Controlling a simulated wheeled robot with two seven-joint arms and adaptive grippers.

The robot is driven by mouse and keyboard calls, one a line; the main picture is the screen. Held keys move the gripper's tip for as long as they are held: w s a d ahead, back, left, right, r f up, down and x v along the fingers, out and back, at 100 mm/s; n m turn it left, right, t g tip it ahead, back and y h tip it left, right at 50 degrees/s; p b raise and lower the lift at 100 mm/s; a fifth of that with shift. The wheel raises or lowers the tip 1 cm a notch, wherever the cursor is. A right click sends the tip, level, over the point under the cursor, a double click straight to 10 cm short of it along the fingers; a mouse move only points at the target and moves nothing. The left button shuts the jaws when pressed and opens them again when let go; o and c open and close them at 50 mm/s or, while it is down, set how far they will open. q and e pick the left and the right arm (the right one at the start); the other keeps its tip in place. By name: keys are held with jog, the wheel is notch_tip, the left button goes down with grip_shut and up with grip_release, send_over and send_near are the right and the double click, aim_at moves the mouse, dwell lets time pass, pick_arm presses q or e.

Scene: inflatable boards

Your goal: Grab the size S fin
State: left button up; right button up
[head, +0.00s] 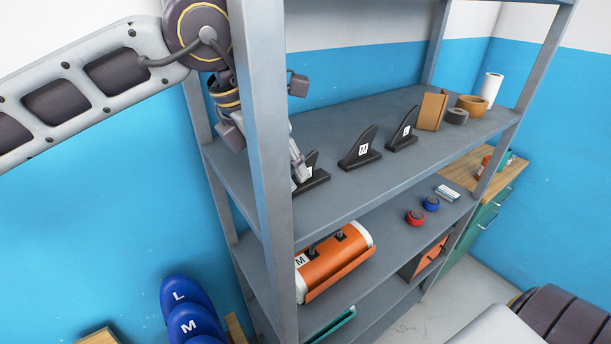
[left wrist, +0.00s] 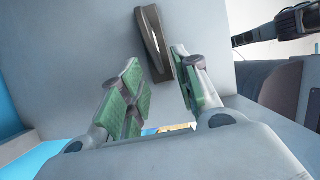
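Three black fins stand in a row on the upper shelf in the head view. The nearest fin (head: 314,177) is partly hidden by my left gripper and the shelf post, and its label is not readable. The middle fin (head: 360,152) is marked M. The far fin (head: 402,134) has a small label that I cannot read surely. My left gripper (head: 298,165) is at the nearest fin, partly behind the post. In the left wrist view its green-padded fingers (left wrist: 157,78) are open, with a dark fin (left wrist: 152,38) just ahead, between their lines. My right gripper is not in view.
The grey shelf post (head: 264,120) stands close beside my left gripper. An orange cylinder marked M (head: 335,260) lies on the shelf below.

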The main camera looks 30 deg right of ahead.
aim_at(307, 156)
pick_arm(q)
jog(key=shift+w+d+r+p, duration=0.1)
jog(key=shift+d+p, duration=0.15)
jog(key=shift+d, duration=0.35)
jog(key=shift+w+d+f+p, duration=0.15)
jog(key=shift+d+p, duration=0.15)
jog(key=shift+d, duration=0.35)
jog(key=shift+w+d+r+p, duration=0.15)
jog(key=shift+d+p, duration=0.1)
jog(key=shift+d, duration=0.9)
jog(key=shift+w+d+f+p, duration=0.1)
jog(key=shift+d+f+p, duration=0.05)
jog(key=shift+f+p, duration=0.4)
jog(key=shift+f, duration=0.1)
grip_shut()
